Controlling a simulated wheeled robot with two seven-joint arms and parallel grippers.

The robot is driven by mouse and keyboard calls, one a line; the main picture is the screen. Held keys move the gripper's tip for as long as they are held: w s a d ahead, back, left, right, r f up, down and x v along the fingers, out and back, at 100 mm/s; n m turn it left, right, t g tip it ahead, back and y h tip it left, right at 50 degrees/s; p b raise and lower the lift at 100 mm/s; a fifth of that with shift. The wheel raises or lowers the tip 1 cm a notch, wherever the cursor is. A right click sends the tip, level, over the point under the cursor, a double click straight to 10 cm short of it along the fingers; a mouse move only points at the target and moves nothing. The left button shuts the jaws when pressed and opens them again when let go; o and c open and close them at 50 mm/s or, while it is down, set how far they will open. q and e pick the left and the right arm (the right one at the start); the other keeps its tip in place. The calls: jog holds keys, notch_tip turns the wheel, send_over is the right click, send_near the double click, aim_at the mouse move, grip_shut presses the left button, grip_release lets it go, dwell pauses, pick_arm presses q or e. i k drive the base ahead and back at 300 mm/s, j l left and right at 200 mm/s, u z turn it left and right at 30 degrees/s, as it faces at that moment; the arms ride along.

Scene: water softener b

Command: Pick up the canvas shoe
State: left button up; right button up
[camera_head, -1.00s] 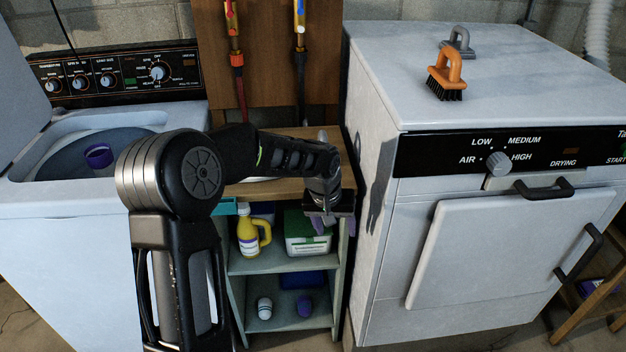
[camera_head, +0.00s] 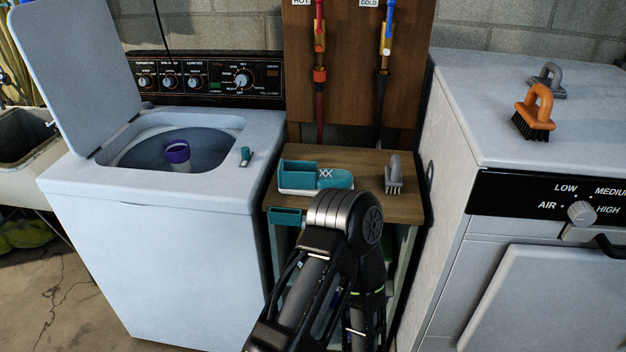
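One of my arms comes up from the bottom centre and bends in front of the shelf, just below and right of the shoe. Its forearm drops toward the bottom edge, and no gripper fingers show. My other arm is not in view.
A grey brush (camera_head: 394,176) stands right of the shoe on the shelf top (camera_head: 372,166). The open washer (camera_head: 160,240) is left, with a purple-rimmed cup (camera_head: 177,153) inside. The dryer (camera_head: 455,120) is right, with an orange brush (camera_head: 535,112) on top.

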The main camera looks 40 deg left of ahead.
aim_at(303, 178)
jog(key=u, duration=0.45)
jog(key=i+l+u, duration=0.1)
jog(key=u, duration=0.3)
jog(key=l+u, duration=0.15)
jog(key=u, duration=0.3)
jog(key=l+u, duration=0.1)
jog(key=u, duration=0.35)
